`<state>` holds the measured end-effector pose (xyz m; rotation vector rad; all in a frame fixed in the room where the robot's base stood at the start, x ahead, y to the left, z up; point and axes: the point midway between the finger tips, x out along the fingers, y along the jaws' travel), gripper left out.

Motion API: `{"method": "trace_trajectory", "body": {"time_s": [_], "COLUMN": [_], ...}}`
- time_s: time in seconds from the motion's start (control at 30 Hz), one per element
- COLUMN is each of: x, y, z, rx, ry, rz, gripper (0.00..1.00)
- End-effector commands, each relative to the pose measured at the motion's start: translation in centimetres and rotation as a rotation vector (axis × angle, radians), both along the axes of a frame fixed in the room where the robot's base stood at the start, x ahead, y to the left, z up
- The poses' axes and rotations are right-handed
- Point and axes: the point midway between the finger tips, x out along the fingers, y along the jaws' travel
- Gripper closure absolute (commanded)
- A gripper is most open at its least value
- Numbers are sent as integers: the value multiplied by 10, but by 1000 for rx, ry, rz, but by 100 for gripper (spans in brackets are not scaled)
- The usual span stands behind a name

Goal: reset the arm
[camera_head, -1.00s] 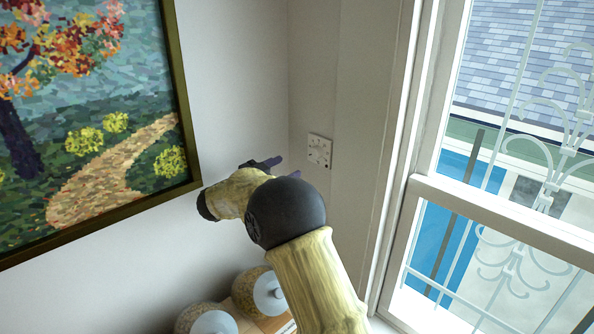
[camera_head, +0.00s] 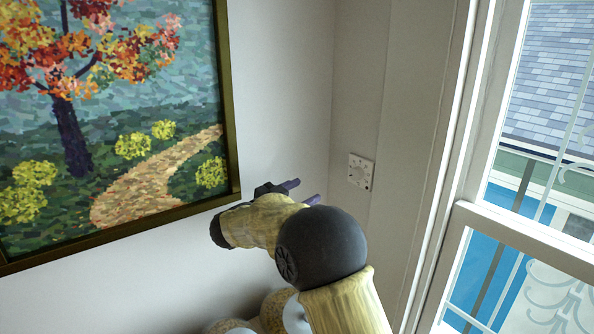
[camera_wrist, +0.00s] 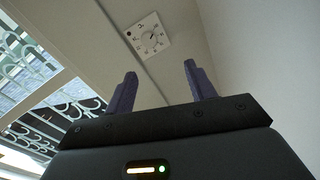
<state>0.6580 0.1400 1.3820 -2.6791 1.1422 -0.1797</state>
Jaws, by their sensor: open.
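My gripper (camera_head: 302,192) is at the end of my raised, bent arm in the head view, pointing toward the wall by the corner. In the wrist view my gripper (camera_wrist: 157,82) shows two dark purple fingers set wide apart with nothing between them. A square white dial plate (camera_head: 361,172) is on the wall just right of and beyond the fingertips. It also shows in the wrist view (camera_wrist: 148,36), past the fingers. The fingers look apart from the plate, though the exact gap cannot be told.
A framed painting (camera_head: 231,110) of a tree and path hangs on the wall left of my arm. A white-framed window (camera_head: 530,235) with a curled metal grille is at the right. Speckled round jars (camera_head: 273,312) stand below, partly hidden by my arm.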

Motion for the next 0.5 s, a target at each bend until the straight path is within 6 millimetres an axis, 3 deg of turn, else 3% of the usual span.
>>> {"method": "trace_trajectory", "body": {"time_s": [0.1, 0.27, 0.37, 0.5], "x": [14, 23, 18, -3], "y": [-12, -21, -25, -33], "z": [7, 1, -11, -39], "rx": [-7, -6, 4, 32], "ry": [-4, 53, 126, 273], "rz": [145, 381, 516, 677], "gripper": [45, 45, 45, 45]}}
